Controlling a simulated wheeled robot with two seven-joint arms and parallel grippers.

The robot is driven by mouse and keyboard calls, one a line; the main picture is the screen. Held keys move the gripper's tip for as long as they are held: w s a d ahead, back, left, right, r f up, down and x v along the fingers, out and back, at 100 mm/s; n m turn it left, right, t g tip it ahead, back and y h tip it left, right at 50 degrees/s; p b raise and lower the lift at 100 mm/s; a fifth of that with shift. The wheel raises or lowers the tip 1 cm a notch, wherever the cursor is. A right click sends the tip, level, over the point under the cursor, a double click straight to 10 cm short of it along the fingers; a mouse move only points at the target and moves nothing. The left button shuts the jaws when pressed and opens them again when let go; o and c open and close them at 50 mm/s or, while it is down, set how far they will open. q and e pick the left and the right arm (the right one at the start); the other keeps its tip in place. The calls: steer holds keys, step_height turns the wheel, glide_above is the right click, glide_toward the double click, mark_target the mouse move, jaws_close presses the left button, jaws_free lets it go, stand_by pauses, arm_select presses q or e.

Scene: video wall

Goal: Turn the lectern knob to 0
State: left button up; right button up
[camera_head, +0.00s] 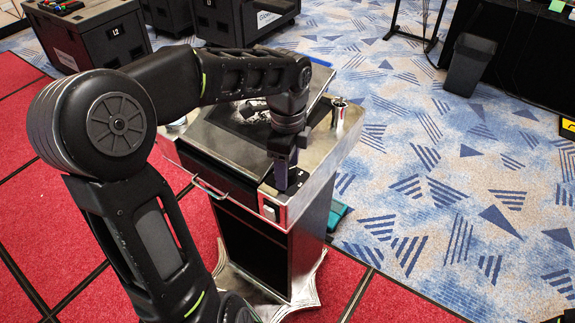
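The lectern (240,181) stands in the middle of the view, with a metal top, a dark front and a flared base. My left arm comes in from the left and bends down over its top. My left gripper (285,178) points down at a small dark panel (300,180) on the lectern's near right corner. The knob itself cannot be made out; the gripper covers that spot. Whether the fingers touch or hold anything there cannot be told. My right gripper is not in view.
A metal cylinder (340,112) stands on the lectern's right edge. A drawer handle (208,189) juts from the front. Black cases (95,42) stand at the back left. A dark bin (468,66) stands at the back right. Patterned carpet lies open to the right.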

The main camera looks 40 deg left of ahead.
arm_select(q)
jaws_close()
stand_by(0.4)
steer(key=shift+n, duration=0.4)
steer(key=n+b, duration=0.2)
steer(key=n, duration=0.3)
steer(key=n+b, duration=0.1)
steer(key=n, duration=0.5)
steer(key=n+b, duration=0.1)
steer(key=n, duration=0.5)
steer(key=shift+n, duration=0.4)
steer(key=n+b, duration=0.1)
steer(key=n, duration=0.4)
steer(key=shift+n, duration=0.3)
steer(key=shift+o, duration=0.2)
jaws_free()
